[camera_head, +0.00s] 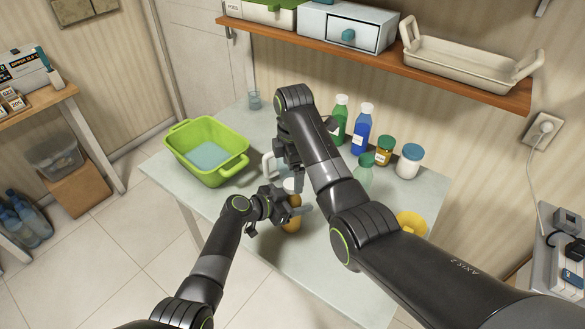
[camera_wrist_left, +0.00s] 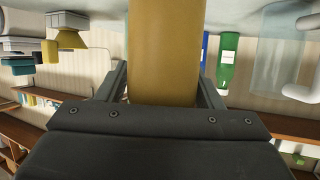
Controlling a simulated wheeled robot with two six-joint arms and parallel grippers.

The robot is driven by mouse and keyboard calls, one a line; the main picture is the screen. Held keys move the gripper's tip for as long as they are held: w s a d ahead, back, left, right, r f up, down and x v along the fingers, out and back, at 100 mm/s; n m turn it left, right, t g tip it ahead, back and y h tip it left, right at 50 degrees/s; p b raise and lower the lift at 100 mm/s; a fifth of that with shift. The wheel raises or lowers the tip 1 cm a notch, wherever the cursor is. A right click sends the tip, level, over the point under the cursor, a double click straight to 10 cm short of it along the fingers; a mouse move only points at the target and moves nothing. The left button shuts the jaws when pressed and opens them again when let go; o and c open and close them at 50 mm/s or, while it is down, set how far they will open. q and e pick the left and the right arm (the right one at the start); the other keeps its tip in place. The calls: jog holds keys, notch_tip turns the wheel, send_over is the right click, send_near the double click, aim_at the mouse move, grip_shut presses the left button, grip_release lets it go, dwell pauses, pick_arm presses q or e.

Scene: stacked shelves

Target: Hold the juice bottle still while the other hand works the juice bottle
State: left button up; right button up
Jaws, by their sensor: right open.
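The juice bottle (camera_head: 291,223), orange-brown with a white cap (camera_head: 291,185), stands on the table near its front edge. My left gripper (camera_head: 282,213) is around the bottle's body from the left, with a finger on each side. In the left wrist view the bottle's body (camera_wrist_left: 165,50) fills the space between the two fingers, and the jaws look closed on it. My right gripper (camera_head: 287,160) is open and empty above the bottle cap, pointing down. My right arm hides part of the table behind it.
A green basin (camera_head: 241,166) stands at the table's left. Green (camera_head: 340,118) and blue (camera_head: 361,128) bottles and jars (camera_head: 408,162) stand at the back right. A pale clear vessel (camera_head: 268,164) is just behind the grippers. A yellow object (camera_head: 411,222) lies at right. A shelf (camera_head: 380,60) hangs above.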

pick_arm(q)
jog(key=shift+o, duration=1.1)
jog(key=shift+r, duration=0.1)
jog(key=shift+s+a+r, duration=0.2)
jog(key=shift+s+a, duration=0.1)
jog(key=shift+a, duration=0.2)
pick_arm(e)
notch_tip(320, 180, down, 2)
jog(key=shift+f+b, duration=0.25)
jog(key=shift+b, duration=1)
pick_arm(q)
jog(key=v, duration=1.6)
jog(key=shift+s+a+f, duration=0.1)
jog(key=shift+f, duration=0.05)
